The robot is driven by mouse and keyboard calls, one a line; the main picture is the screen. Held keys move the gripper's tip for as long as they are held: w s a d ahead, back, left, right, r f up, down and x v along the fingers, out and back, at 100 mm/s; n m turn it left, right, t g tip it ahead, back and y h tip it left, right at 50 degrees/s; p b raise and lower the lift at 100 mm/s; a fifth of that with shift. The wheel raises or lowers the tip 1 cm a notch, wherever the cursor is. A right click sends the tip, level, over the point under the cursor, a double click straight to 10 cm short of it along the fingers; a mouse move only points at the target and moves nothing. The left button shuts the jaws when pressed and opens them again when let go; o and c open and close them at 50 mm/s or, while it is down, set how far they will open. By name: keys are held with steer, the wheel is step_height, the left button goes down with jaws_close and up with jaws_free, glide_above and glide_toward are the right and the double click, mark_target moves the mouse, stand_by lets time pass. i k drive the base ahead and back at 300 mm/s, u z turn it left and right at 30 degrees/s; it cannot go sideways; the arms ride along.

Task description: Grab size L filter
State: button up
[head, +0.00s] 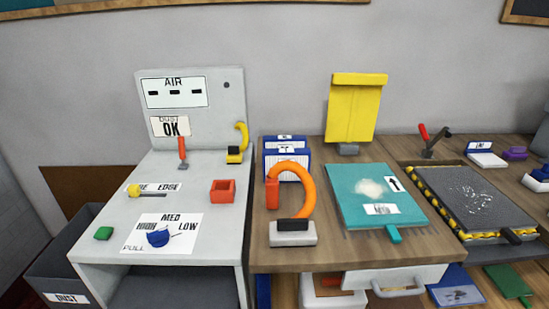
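No filter with a readable size L label shows. Blue-framed panels with white labels (284,158) stand upright in a row at the left back of the wooden bench; their lettering is too small to read, and the front one is partly covered by an orange hose. A teal flat panel (372,193) with a black arrow label, a pale dusty patch and a teal tab lies on the bench; its small white label is unreadable. I cannot tell whether any of these is the size L filter. My gripper is not in this view.
The orange curved hose (308,190) rises from a grey block on the wooden bench (330,256). A dusty dark tray (470,195) with yellow edging lies right. A grey machine (200,205) with a dial stands left. A yellow hanging piece (354,108) stands behind. A drawer (395,279) sits below.

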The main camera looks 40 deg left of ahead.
mark_target(303, 156)
steer(key=u, duration=0.6)
steer(key=i, duration=0.95)
steer(key=u, duration=0.7)
